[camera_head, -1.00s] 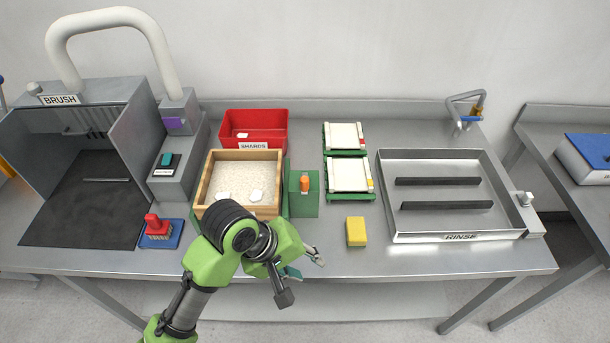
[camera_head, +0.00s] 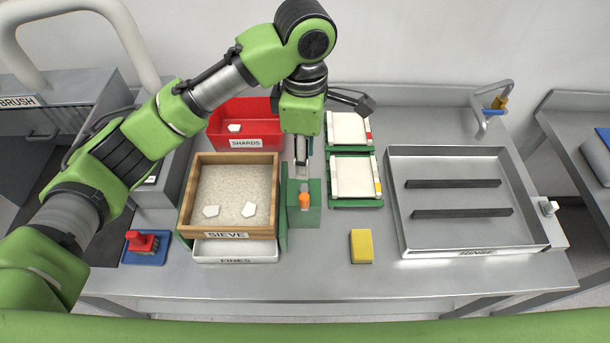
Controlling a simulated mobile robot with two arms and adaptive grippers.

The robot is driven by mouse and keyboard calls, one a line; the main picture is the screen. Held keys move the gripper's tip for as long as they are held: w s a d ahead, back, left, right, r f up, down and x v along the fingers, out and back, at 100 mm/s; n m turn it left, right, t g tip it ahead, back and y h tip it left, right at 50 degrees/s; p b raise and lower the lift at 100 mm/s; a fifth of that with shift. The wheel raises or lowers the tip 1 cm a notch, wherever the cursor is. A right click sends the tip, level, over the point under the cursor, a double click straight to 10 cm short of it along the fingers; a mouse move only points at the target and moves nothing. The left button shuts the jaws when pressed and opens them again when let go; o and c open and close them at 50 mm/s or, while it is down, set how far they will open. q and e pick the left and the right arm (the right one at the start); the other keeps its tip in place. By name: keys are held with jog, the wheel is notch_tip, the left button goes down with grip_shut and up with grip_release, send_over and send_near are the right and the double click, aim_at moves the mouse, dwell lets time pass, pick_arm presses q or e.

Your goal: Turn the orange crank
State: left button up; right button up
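The orange crank (camera_head: 304,200) is a small upright knob on the green block (camera_head: 305,217) at the right side of the sieve. My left gripper (camera_head: 303,178) points down just behind and above the crank, its fingers close to the knob's top. I cannot tell whether the fingers touch the knob or how far apart they are. The sieve (camera_head: 186,205) is a wooden-framed box of pale sand with white shards, above a white tray (camera_head: 208,251) marked FINES. My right gripper is not in view.
A red SHARDS bin (camera_head: 258,128) stands behind the sieve, partly covered by my arm. Green-framed trays (camera_head: 355,203) and a metal rinse basin (camera_head: 397,185) are to the right.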

aim_at(304, 196)
pick_arm(q)
jog(key=s+f, duration=0.2)
jog(key=s, duration=0.1)
jog(key=shift+f, duration=0.15)
jog(key=f, duration=0.1)
jog(key=f+p, duration=0.1)
jog(key=f, duration=0.1)
jog(key=shift+w+f+p, duration=0.2)
jog(key=shift+f+p, duration=0.1)
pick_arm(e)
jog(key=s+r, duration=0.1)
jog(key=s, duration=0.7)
pick_arm(q)
jog(key=f, duration=0.2)
jog(key=f+p, duration=0.1)
jog(key=f, duration=0.3)
jog(key=shift+w, duration=0.4)
jog(key=shift+f, duration=0.25)
jog(key=shift+s+f, duration=0.1)
jog(key=shift+f, duration=0.2)
grip_shut()
jog(key=shift+a+m, duration=0.1)
jog(key=shift+m, duration=0.2)
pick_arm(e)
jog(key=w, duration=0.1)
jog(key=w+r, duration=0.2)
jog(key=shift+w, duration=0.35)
